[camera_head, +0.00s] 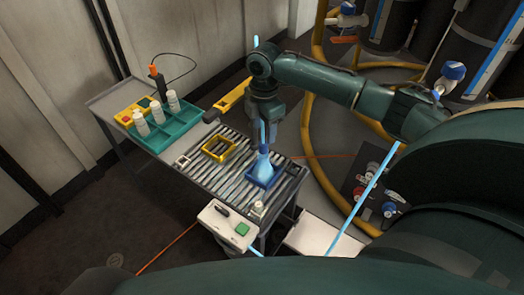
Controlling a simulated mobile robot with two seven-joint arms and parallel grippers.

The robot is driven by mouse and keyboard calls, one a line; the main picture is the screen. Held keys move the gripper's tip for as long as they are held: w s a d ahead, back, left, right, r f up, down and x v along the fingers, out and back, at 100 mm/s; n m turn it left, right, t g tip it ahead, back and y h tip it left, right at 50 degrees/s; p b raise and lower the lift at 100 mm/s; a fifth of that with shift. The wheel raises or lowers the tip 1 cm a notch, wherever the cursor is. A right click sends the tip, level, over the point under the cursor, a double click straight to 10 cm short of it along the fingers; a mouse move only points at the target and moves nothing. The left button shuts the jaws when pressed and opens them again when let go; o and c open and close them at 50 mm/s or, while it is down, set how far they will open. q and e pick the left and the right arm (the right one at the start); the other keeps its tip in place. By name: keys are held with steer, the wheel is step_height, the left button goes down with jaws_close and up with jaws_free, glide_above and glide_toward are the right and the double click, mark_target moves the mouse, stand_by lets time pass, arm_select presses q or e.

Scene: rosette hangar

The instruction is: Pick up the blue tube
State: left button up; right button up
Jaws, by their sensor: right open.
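A light blue, tube-like piece (263,166) with a narrow neck and wider lower end stands in a dark blue square frame (276,180) on the slatted top of the workbench. I take it to be the blue tube. My right gripper (268,132) points down just above it, jaws open, with the neck's upper end close to or between the fingers. Contact cannot be told at this size. My left gripper is not in view.
A yellow frame (218,149) lies left on the slatted bench (240,190). A teal tray (174,128) with white bottles stands at the back left. A white box with a green button (241,229) is at the front edge. Yellow hoses (308,125) run on the floor at right.

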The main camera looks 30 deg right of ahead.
mark_target(263, 143)
step_height(263, 143, down, 2)
steer(key=shift+f, duration=0.1)
step_height(263, 143, down, 4)
steer(key=shift+s+a+f, duration=0.15)
steer(key=shift+f, duration=0.1)
steer(key=c, duration=1)
